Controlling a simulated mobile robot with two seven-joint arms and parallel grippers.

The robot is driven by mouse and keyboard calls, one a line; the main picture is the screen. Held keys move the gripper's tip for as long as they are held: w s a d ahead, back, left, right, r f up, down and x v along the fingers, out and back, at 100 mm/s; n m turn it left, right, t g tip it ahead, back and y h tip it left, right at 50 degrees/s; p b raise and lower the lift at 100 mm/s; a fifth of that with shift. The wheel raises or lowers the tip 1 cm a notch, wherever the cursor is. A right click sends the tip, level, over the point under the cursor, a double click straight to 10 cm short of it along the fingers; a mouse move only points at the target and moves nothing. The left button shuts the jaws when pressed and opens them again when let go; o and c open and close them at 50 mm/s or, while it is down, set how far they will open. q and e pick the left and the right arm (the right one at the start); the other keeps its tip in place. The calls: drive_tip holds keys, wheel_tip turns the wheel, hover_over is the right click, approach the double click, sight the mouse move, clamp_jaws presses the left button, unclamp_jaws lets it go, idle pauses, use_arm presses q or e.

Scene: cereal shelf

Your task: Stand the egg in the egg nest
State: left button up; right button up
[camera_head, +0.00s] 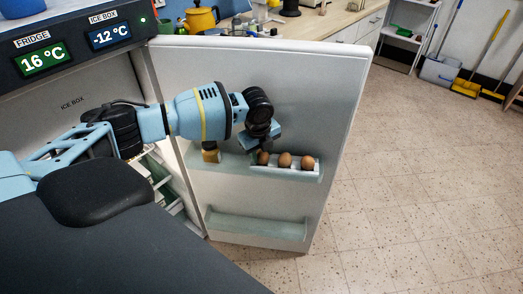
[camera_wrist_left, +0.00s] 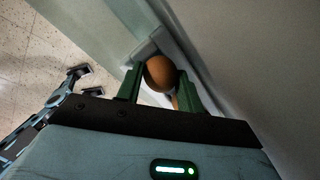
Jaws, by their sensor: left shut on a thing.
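My left gripper (camera_head: 261,150) points down at the left end of the white egg nest (camera_head: 300,173) on the open fridge door's upper shelf. In the left wrist view its green fingers (camera_wrist_left: 158,82) are shut on a brown egg (camera_wrist_left: 160,73). In the head view this looks like the leftmost egg (camera_head: 263,158), at the nest's left end. Whether it touches the nest's bottom is hidden. Two more brown eggs, a middle one (camera_head: 285,160) and a right one (camera_head: 307,162), stand upright in the nest. My right gripper (camera_wrist_left: 85,80) shows small in the left wrist view, its fingers apart and empty.
A small brown-yellow item (camera_head: 210,152) stands on the same door shelf, left of the nest, under my arm. The lower door shelf (camera_head: 257,228) looks empty. The fridge door (camera_head: 335,120) stands open. The tiled floor (camera_head: 410,200) to its right is clear.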

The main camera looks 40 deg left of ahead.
use_arm(q)
drive_tip(key=shift+f, duration=0.15)
drive_tip(key=o, duration=1)
use_arm(e)
drive_tip(key=shift+s+f, duration=0.1)
drive_tip(key=shift+s, duration=0.15)
use_arm(q)
drive_tip(key=shift+r, duration=0.45)
wheel_tip(320, 180, up, 12)
drive_tip(key=s+p, duration=0.1)
drive_tip(key=s, duration=0.1)
drive_tip(key=shift+d, duration=0.3)
use_arm(e)
drive_tip(key=shift+w+d+r, duration=0.1)
drive_tip(key=shift+w+r, duration=0.55)
drive_tip(key=shift+r, duration=0.2)
use_arm(q)
drive_tip(key=shift+f, duration=0.1)
